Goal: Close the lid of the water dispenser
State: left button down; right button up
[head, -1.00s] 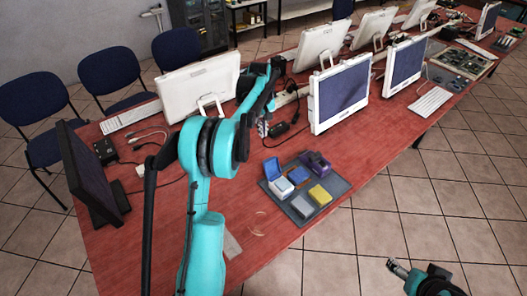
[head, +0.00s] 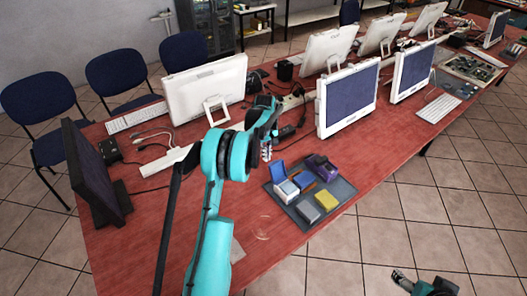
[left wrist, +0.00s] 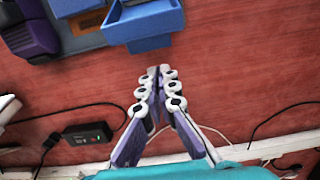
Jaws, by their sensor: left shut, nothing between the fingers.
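No object is clearly recognisable as a water dispenser. A small box with a white body (head: 287,189) and a raised blue lid (head: 275,170) stands at the left of a dark grey tray (head: 342,198) on the red table. The blue lid also shows in the left wrist view (left wrist: 146,24), at the top. My left gripper (head: 266,154) is behind and left of the raised lid, apart from it. In the left wrist view its fingertips (left wrist: 160,74) meet just below the lid, with nothing between them. My right gripper (head: 400,277) is low at the right, off the table; its jaws are unclear.
The tray also holds a purple item (head: 322,167), an orange-topped blue block (head: 303,175), a yellow block (head: 327,200) and a grey block (head: 308,213). A white monitor (head: 347,97) stands behind. A power adapter (left wrist: 87,133) and cables lie near the gripper. The table's front left is mostly clear.

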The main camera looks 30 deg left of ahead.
pick_arm(q)
jog(key=shift+s+d+r, duration=0.2)
jog(key=shift+d+r, duration=0.05)
jog(key=shift+d, duration=0.15)
jog(key=shift+s+d+r, duration=0.2)
jog(key=shift+d, duration=0.2)
jog(key=shift+d+r, duration=0.1)
jog(key=shift+s+d+r+y, duration=0.15)
jog(key=shift+d+r+y, duration=0.1)
jog(key=shift+y, duration=0.15)
